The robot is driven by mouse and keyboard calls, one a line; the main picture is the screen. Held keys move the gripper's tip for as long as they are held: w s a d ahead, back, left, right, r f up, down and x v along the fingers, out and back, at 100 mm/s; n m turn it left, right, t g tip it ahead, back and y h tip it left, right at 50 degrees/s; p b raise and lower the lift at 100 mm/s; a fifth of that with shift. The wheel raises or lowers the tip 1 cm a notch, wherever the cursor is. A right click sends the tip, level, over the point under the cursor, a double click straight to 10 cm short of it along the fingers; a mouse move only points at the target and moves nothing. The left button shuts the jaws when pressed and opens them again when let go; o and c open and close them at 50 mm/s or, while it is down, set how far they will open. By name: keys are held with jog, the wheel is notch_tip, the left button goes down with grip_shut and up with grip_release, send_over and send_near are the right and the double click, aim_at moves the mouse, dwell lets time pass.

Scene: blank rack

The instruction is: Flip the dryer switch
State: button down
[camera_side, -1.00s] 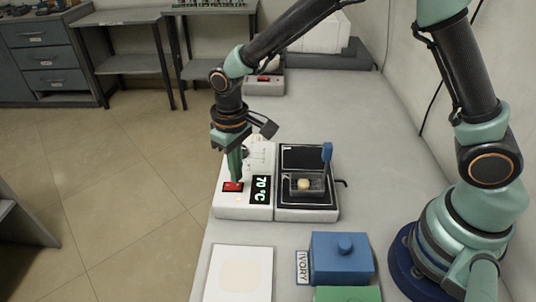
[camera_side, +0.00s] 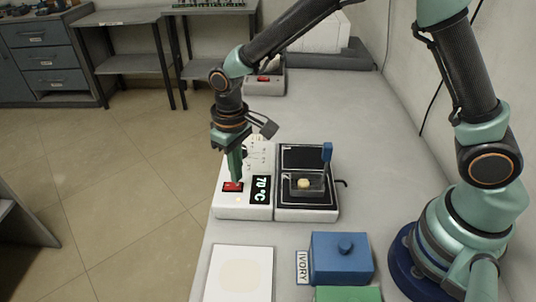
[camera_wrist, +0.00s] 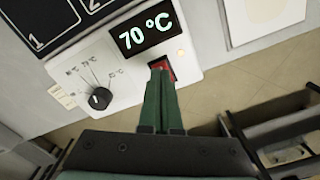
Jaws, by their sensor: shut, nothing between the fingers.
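The dryer is a white box (camera_side: 228,205) with a black display (camera_side: 261,189) reading 70 °C, a dial and a red rocker switch (camera_side: 233,187). My gripper (camera_side: 236,180) is shut and empty, pointing down with its tips at the switch. In the wrist view, the green fingers of my gripper (camera_wrist: 161,70) lie together and cover part of the red switch (camera_wrist: 166,66). I cannot tell how firmly they touch it.
A black-topped unit (camera_side: 306,208) with a small clear tray (camera_side: 307,185) and a blue handle (camera_side: 327,151) adjoins the dryer. A blue lidded box (camera_side: 342,262), an IVORY label (camera_side: 302,268) and a white card (camera_side: 240,276) lie in front. Another box with a red switch (camera_side: 263,79) is behind.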

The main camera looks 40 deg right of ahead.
aim_at(238, 184)
jog(key=shift+f, duration=0.95)
dwell(1.1)
jog(key=shift+r, duration=3.55)
jog(key=s+d+r+m+t, duration=0.1)
jog(key=s+d+r+t, duration=0.1)
jog(key=s+d+r, duration=0.3)
jog(key=s+d+r+m+t, duration=0.2)
jog(key=s+d+r, duration=0.4)
jog(key=d, duration=0.6)
jog(key=shift+s+d+r+t, duration=0.15)
jog(key=shift+s+r+t, duration=0.05)
jog(key=shift+r+t, duration=0.55)
